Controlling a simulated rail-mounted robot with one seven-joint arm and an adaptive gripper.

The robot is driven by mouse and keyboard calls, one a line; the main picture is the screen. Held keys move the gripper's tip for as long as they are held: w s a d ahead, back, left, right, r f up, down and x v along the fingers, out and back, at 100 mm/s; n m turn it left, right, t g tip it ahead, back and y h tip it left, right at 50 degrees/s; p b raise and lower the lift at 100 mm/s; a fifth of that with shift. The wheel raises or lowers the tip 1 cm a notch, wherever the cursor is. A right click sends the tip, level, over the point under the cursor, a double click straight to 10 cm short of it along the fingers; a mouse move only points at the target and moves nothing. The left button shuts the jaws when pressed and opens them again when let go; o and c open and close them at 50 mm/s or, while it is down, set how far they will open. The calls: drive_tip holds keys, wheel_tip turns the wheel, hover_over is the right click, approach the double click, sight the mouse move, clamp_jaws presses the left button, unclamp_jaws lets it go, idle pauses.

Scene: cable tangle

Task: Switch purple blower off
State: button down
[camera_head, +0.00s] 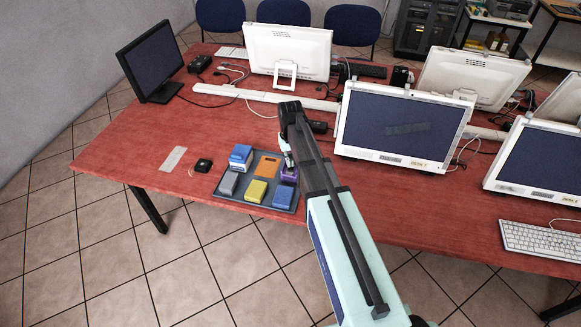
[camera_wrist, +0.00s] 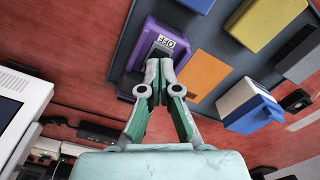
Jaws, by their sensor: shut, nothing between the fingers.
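The purple blower (camera_wrist: 137,60) sits at one edge of the grey tray in the wrist view. A white label on its dark top panel (camera_wrist: 163,46) appears to read OFF, turned in the picture. My gripper (camera_wrist: 158,64) is shut and empty, its fingertips together right at that panel, hiding part of it. I cannot tell whether the tips touch the panel or how the switch is set. In the head view the purple blower (camera_head: 289,175) shows only in part, at the right side of the tray, with my gripper (camera_head: 287,158) over it.
The grey tray (camera_head: 250,206) also holds an orange plate (camera_head: 265,169), a yellow box (camera_head: 256,191), a blue box (camera_head: 282,196), a grey box (camera_head: 228,183) and a blue-and-white box (camera_head: 240,157). A monitor (camera_head: 400,125) stands to the right. The red table's left side is mostly clear.

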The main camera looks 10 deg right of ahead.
drive_tip(key=shift+f+b, duration=0.55)
drive_tip(key=shift+f, duration=0.6)
idle(0.5)
drive_tip(key=shift+r, duration=0.1)
drive_tip(key=shift+r+p, duration=2)
drive_tip(key=shift+r, duration=1.45)
